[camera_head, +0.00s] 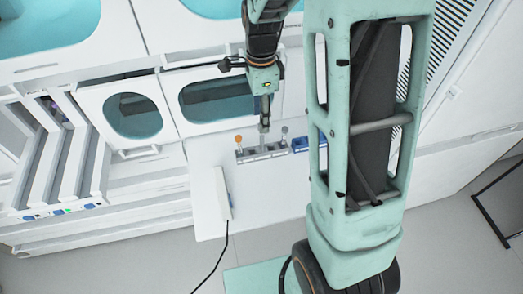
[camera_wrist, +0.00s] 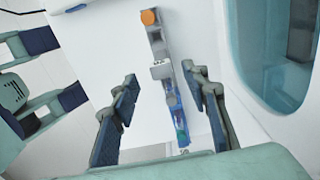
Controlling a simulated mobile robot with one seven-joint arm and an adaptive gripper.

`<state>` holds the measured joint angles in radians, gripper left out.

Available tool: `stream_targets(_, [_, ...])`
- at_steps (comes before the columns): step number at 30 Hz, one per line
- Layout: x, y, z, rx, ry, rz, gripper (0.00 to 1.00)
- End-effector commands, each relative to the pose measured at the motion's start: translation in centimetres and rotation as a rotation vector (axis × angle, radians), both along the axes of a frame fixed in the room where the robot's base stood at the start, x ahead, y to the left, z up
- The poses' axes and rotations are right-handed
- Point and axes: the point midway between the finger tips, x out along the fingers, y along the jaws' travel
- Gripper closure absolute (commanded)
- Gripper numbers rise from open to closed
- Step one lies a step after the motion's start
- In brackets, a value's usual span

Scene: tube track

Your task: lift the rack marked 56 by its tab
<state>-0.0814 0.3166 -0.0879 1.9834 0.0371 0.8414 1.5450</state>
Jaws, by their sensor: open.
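A narrow grey rack (camera_head: 262,153) lies on the white table. An orange-capped tube (camera_head: 238,140) stands at its left end and a grey-topped tube (camera_head: 285,132) near its right end. I cannot read the number 56 on it. My gripper (camera_head: 264,124) points down over the rack's middle. In the wrist view my gripper (camera_wrist: 160,76) is open, one finger on each side of the rack line, and holds nothing. A pale block (camera_wrist: 161,71) shows between the fingertips; I cannot tell if it is the tab. The orange cap (camera_wrist: 149,17) shows at the far end.
A blue rack (camera_head: 300,144) sits just right of the grey one, partly hidden by my arm. A white box (camera_head: 223,193) with a black cable lies at the table's left. Cabinets with teal windows (camera_head: 133,115) stand behind. The table front is clear.

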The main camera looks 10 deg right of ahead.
Motion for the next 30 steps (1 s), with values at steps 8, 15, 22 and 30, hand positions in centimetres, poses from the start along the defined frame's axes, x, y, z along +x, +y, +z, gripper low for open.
stream_targets(8, [0.1, -0.3, -4.0, 0.000, 0.004, 0.001, 0.58])
stream_targets(15, [0.1, -0.3, -4.7, 0.000, 0.001, 0.001, 0.58])
stream_targets(22, [0.1, -0.3, -4.7, 0.000, 0.001, 0.001, 0.73])
stream_targets(30, [0.1, -0.3, -4.7, 0.000, 0.001, 0.001, 1.00])
